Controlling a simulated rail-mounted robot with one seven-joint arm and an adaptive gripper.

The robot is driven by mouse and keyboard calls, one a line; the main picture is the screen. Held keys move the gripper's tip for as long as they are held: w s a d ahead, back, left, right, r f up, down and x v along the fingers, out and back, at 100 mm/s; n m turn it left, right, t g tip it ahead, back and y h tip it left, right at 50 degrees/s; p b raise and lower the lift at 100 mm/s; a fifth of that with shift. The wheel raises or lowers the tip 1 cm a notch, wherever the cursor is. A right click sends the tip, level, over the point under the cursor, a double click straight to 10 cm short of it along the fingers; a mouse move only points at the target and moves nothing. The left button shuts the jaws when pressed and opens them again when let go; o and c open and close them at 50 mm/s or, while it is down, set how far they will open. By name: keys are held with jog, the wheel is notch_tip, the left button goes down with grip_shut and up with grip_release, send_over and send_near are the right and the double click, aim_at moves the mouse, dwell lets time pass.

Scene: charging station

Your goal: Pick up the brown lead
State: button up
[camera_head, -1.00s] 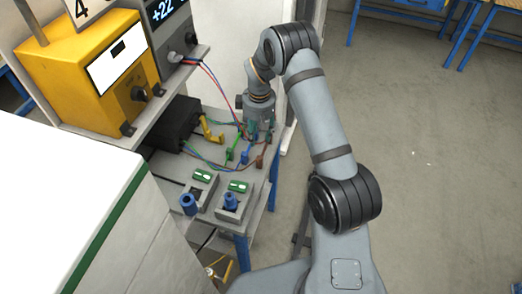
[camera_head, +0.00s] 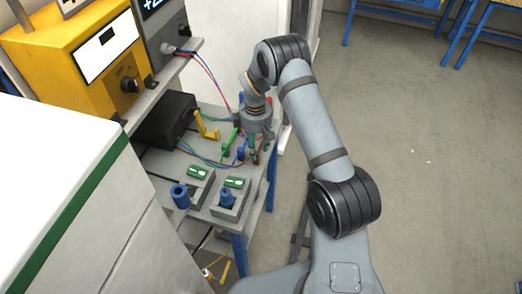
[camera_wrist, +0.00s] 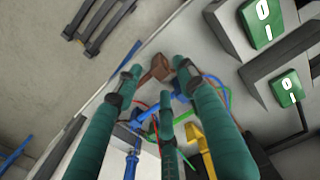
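The brown lead (camera_wrist: 156,70) shows in the wrist view as a brown plug lying on the grey bench top (camera_wrist: 205,40), just beyond my fingertips. My gripper (camera_wrist: 160,82) has three teal fingers, which are spread apart with nothing between them. Two fingers flank the brown plug in the picture, and the third points up from below. Contact with it cannot be made out. In the head view my gripper (camera_head: 256,142) is low over the far end of the bench and largely hides the brown lead.
Blue (camera_head: 241,153), green (camera_head: 230,140) and yellow (camera_head: 206,126) leads lie close by with tangled cables. A black box (camera_head: 165,120) stands behind. Green-switched socket blocks (camera_head: 228,207) with blue plugs are nearer. A yellow device (camera_head: 70,55) sits on the shelf above. Floor at right is open.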

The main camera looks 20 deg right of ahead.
notch_tip(320, 180, down, 2)
jog(key=shift+w+f+b, duration=0.1)
jog(key=shift+f+b, duration=0.15)
jog(key=shift+b, duration=0.15)
jog(key=shift+r, duration=0.15)
jog(key=shift+c, duration=0.4)
grip_shut()
